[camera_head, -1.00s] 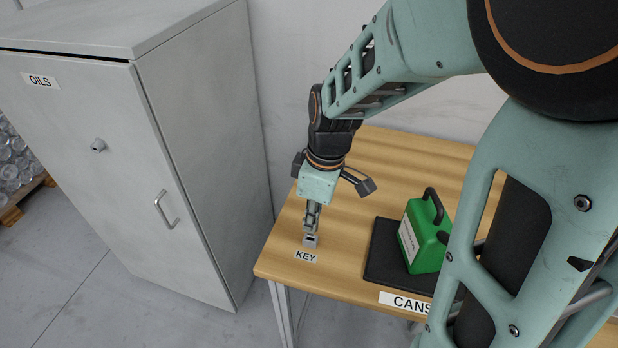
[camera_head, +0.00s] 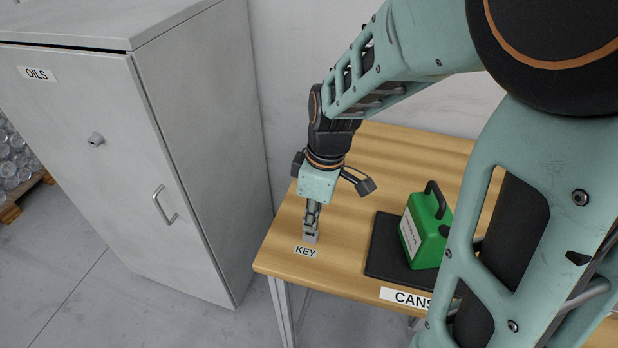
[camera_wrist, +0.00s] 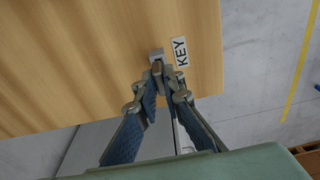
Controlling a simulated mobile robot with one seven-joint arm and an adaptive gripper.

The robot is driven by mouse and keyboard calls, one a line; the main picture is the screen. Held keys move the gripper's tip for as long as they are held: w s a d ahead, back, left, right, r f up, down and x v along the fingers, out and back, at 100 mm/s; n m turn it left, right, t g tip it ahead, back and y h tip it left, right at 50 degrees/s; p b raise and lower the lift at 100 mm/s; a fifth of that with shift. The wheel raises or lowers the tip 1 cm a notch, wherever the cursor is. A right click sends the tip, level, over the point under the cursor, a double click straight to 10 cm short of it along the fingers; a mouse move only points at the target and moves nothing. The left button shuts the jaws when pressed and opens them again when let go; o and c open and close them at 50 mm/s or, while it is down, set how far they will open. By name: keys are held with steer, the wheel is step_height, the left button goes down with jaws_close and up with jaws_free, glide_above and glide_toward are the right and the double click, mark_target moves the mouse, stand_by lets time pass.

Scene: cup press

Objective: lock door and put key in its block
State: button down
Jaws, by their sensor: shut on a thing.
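The grey cabinet door (camera_head: 90,190) labelled OILS sits flush in its frame. Its lock (camera_head: 96,138) shows no key in it. A small grey key block (camera_head: 309,239) stands on the table behind the KEY label, and it also shows in the wrist view (camera_wrist: 155,54). My gripper (camera_head: 311,228) points down right at the block. In the wrist view my gripper (camera_wrist: 160,70) has its fingertips close together, shut on the key at the block. The key itself is mostly hidden by the fingertips, so how deep it sits in the block cannot be told.
A green can (camera_head: 424,232) stands on a black mat (camera_head: 385,255) to the right, behind the CANS label. The wooden table (camera_head: 345,275) is bare around the KEY label (camera_head: 305,252). The door handle (camera_head: 164,204) is below the lock.

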steer(key=shift+f+b, duration=0.7)
steer(key=shift+f, duration=0.2)
steer(key=c, duration=2)
jaws_free()
steer(key=shift+r, duration=0.1)
steer(key=r, duration=0.5)
steer(key=d+r, duration=0.1)
steer(key=r, duration=0.1)
steer(key=shift+s+r, duration=0.2)
steer(key=shift+a, duration=0.1)
